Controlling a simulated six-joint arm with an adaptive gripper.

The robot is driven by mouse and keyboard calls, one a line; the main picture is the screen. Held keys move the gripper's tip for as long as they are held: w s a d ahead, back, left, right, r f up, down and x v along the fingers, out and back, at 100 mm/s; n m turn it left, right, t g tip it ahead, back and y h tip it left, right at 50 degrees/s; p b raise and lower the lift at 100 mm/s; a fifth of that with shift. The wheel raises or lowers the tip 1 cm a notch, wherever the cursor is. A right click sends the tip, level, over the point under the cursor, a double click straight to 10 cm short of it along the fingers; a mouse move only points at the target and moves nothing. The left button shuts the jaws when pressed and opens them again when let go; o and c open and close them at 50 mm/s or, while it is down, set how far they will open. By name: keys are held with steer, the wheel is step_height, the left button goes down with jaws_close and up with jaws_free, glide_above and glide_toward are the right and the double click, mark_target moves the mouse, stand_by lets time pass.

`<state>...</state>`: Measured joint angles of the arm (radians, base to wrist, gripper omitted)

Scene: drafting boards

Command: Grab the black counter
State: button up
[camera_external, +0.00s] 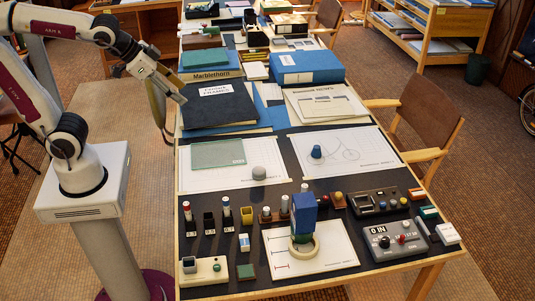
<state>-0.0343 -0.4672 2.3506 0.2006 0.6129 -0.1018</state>
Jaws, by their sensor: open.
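My gripper (174,113) is open and empty above the left edge of the table, beside the black folder. I cannot pick out the black counter for certain. A black device (363,203) with a small window lies right of the table's middle and may be it. A grey box marked "8 IN" (380,231) in front of it carries a dark knob (384,242) and a red knob (401,239). My gripper is far to the back left of these and touches none of them.
A black folder (215,103), blue binder (305,68) and papers cover the table's back half. A blue block (304,213) stands over a tape roll (303,247) on a white sheet. Several small bottles and holders stand along the left front. A chair (425,115) is at the right.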

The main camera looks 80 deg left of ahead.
steer(key=w+a+f+m+t+h, duration=0.1)
steer(key=w+f+m+t, duration=0.15)
steer(key=w, duration=1.35)
steer(key=w+f+m+t+h, duration=0.1)
steer(key=w+f+t, duration=0.15)
steer(key=w, duration=1.35)
steer(key=w+d+f+m+g+h, duration=0.1)
steer(key=d+f+h, duration=0.2)
steer(key=f, duration=0.6)
steer(key=w+d+f+m+g+h, duration=0.1)
steer(key=w+d+f+m+h, duration=0.1)
steer(key=f, duration=0.6)
steer(key=w+d+f+m+g+h, duration=0.1)
steer(key=d+f+h, duration=0.3)
steer(key=f, duration=0.5)
steer(key=shift+w+d+f+m, duration=0.35)
steer(key=shift+w+d, duration=0.3)
steer(key=shift+w, duration=0.05)
steer(key=shift+s+d+f+h, duration=0.2)
steer(key=shift+f+h, duration=0.2)
steer(key=shift+h, duration=0.1)
steer(key=shift+w+d, duration=0.1)
